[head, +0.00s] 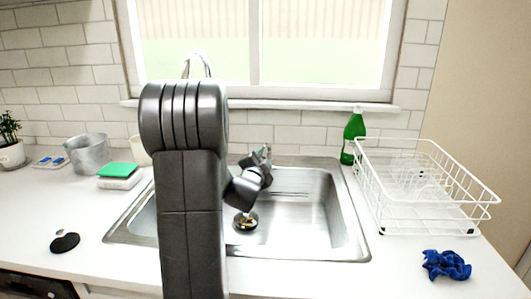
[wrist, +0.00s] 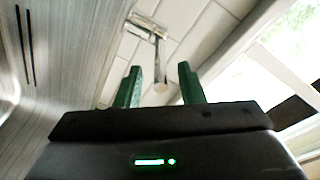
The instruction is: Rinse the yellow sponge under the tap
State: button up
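I cannot make out a yellow sponge in either view. The sink (head: 318,218) is a steel basin set in the counter, partly hidden by my arm. The tap (head: 197,66) shows as a curved chrome spout behind my arm. In the wrist view the chrome tap (wrist: 156,48) appears beyond my fingers. My gripper (wrist: 160,76) has two green fingers, apart, with nothing seen between them. In the head view my gripper (head: 264,153) is small and above the back of the basin. A dark round drain piece (head: 246,222) with yellowish bits lies on the basin floor.
A green bottle (head: 353,138) and a white wire dish rack (head: 425,188) stand right of the sink. A blue crumpled cloth (head: 446,264) lies in front. A green-topped white block (head: 119,176) and a metal pot (head: 86,153) are at left.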

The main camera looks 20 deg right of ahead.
aim_at(268, 149)
jog(key=shift+x, duration=2.3)
grip_shut()
